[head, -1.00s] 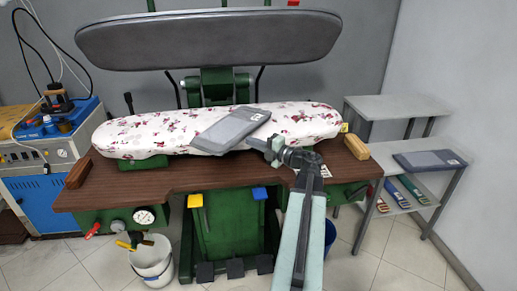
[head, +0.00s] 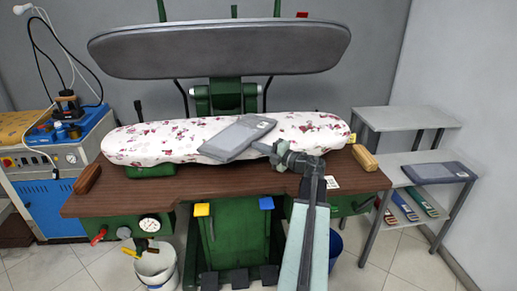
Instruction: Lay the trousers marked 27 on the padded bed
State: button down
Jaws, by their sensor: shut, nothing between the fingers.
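Folded grey trousers (head: 236,138) lie slantwise on the padded bed (head: 160,142), which has a white cover with a red floral print. A small pale tag shows near their upper right end; its number is too small to read. My gripper (head: 262,148) is shut and empty just right of these trousers, low over the front edge of the bed. I cannot tell whether it touches them. A second folded grey pair (head: 436,172) with a pale tag lies on the side shelf at the right, its number also unreadable.
The grey press head (head: 220,50) is raised above the bed. A wooden block (head: 364,158) sits at the right end of the brown table (head: 200,184). A bucket (head: 157,266) stands below. The upper right shelf (head: 405,118) is bare.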

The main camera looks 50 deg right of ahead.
jog(key=s+a, duration=0.1)
jog(key=s, duration=1.2)
jog(key=shift+a, duration=0.35)
